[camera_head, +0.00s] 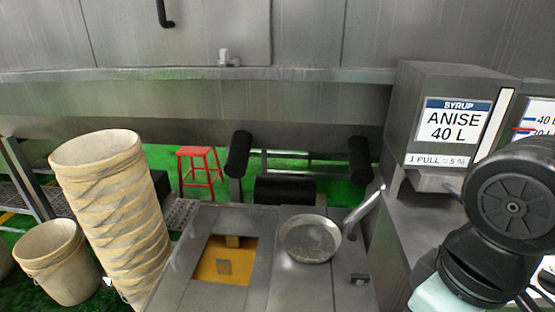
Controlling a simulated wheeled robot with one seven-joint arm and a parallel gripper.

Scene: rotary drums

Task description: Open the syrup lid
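The syrup container (412,120) is a grey metal box on the right, with a label (454,122) reading "SYRUP ANISE 40 L" and "1 PULL = 5 %". Its flat top (455,69) is seen at a shallow angle and looks closed. I cannot make out a separate lid or handle on it. My black arm joint stands in front of the container's lower right side and hides part of what is there. My gripper is not in view.
A metal pan (310,239) sits on a grey counter (262,290) beside a square opening with a yellow bottom. Stacked beige buckets (112,205) lean at the left. A red stool (201,170) stands on the green floor. Another gauge panel (537,118) is at the right edge.

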